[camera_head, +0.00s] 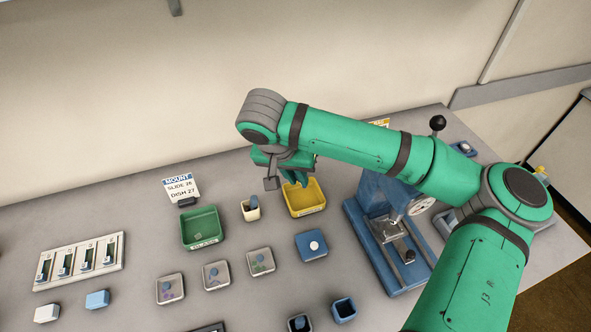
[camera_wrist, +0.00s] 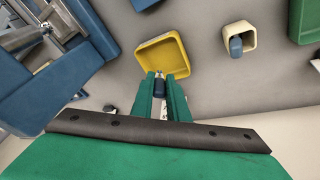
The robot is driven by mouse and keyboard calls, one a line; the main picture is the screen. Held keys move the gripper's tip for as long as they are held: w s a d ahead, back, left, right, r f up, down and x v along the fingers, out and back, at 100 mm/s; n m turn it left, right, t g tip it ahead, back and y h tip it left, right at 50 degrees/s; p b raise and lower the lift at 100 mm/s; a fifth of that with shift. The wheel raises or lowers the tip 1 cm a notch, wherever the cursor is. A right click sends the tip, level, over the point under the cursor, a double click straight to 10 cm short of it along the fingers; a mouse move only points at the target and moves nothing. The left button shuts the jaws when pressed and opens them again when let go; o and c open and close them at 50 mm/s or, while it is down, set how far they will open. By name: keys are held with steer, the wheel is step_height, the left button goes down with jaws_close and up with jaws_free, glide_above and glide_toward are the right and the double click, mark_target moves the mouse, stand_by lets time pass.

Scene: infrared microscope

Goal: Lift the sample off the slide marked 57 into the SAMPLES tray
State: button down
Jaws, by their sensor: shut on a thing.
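My gripper (camera_head: 290,178) hangs over the back rim of the yellow tray (camera_head: 321,198). In the wrist view its two green fingers (camera_wrist: 163,92) are shut on a small dark blue thing (camera_wrist: 160,88), with a pale tip toward the yellow tray (camera_wrist: 185,57). A rack with several upright slides (camera_head: 80,262) lies at the left; no slide marked 57 can be made out.
A blue microscope (camera_head: 368,245) stands right of the yellow tray, under my arm. A cream cup (camera_head: 251,214) with a blue-topped thing stands between the trays. Several grey square dishes (camera_head: 170,294), a blue block (camera_head: 311,250) and dark blue cups (camera_head: 344,312) lie in front. A MOUNT card (camera_head: 181,187) stands behind.

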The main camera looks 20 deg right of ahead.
steer(key=shift+f, duration=2.15)
steer(key=shift+f, duration=0.5)
steer(key=shift+r, duration=3.5)
